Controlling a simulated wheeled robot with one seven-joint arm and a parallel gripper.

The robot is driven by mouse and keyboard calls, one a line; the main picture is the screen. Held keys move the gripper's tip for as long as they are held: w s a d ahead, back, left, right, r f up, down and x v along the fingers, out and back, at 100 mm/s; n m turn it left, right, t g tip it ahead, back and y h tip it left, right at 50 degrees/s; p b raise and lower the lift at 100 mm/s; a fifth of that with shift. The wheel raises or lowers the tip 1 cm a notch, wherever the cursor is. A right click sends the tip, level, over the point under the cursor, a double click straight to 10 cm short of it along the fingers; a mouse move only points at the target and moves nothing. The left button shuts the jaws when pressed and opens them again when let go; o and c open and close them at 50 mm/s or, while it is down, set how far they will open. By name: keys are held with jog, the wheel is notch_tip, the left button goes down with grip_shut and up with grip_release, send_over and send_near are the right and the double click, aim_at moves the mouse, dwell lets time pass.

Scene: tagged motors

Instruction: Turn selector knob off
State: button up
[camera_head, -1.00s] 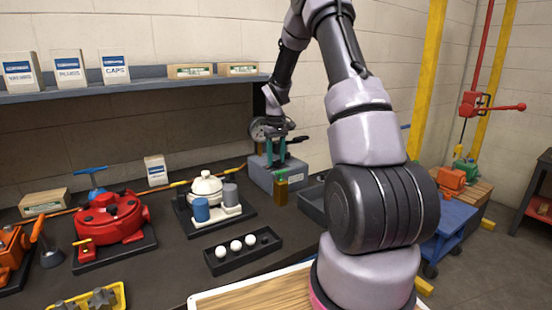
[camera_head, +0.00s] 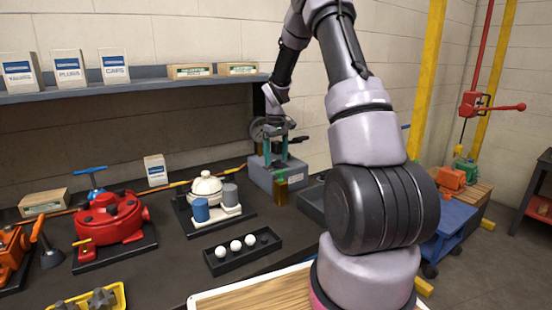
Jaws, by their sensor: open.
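My gripper (camera_head: 276,152) points down over a grey box (camera_head: 287,179) at the back right of the bench. Its two teal fingers are apart, above or at the top of the box. The selector knob cannot be made out clearly; the gripper and wrist cover much of the box top. A dark lever-like bar (camera_head: 299,140) shows just right of the fingers. I cannot tell whether the fingers touch anything.
A padlock-like tag with a green top (camera_head: 281,190) hangs at the box front. A black tray with white balls (camera_head: 243,250), a white-topped unit (camera_head: 206,188) and a red motor (camera_head: 110,218) stand left. A dark open bin (camera_head: 312,203) lies right of the box.

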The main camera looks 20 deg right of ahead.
notch_tip(320, 180, up, 10)
jog(key=shift+r, duration=0.25)
dwell(0.5)
jog(key=s+a+r+m+t, duration=0.2)
jog(key=s+a+r, duration=0.1)
jog(key=s+r, duration=0.4)
jog(key=s+a+r+m+t, duration=0.1)
jog(key=s+a+r, duration=0.2)
jog(key=s+r, duration=0.5)
jog(key=s+a+r+m+t+y, duration=0.1)
jog(key=s+a+t, duration=0.1)
jog(key=s, duration=0.6)
jog(key=s+a+r+m+t+y, duration=0.1)
jog(key=s+a+m+t, duration=0.1)
jog(key=s, duration=0.6)
jog(key=shift+s+a+r+m, duration=0.2)
jog(key=shift+s+a+m, duration=0.1)
jog(key=shift+s, duration=0.1)
